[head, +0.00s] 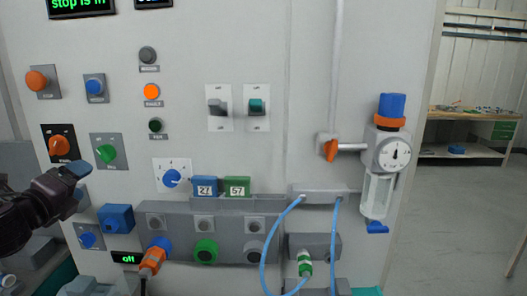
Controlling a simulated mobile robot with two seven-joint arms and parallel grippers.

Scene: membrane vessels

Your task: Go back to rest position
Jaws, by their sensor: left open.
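My left gripper (79,181) is at the left side of the head view, in front of the lower left of the panel. It is dark with blue fingertips, and its jaws are open with nothing seen between them. It overlaps the panel near the orange rotary knob (59,146) and the green rotary knob (106,153); I cannot tell whether it touches the panel. My right gripper is not in the view.
The grey panel (250,60) fills most of the view, with buttons, switches and a lower socket block (225,222). An orange plug (153,257) and blue hoses (266,240) stick out. A gauge unit (392,153) stands right. Open floor and a workbench (460,155) lie beyond.

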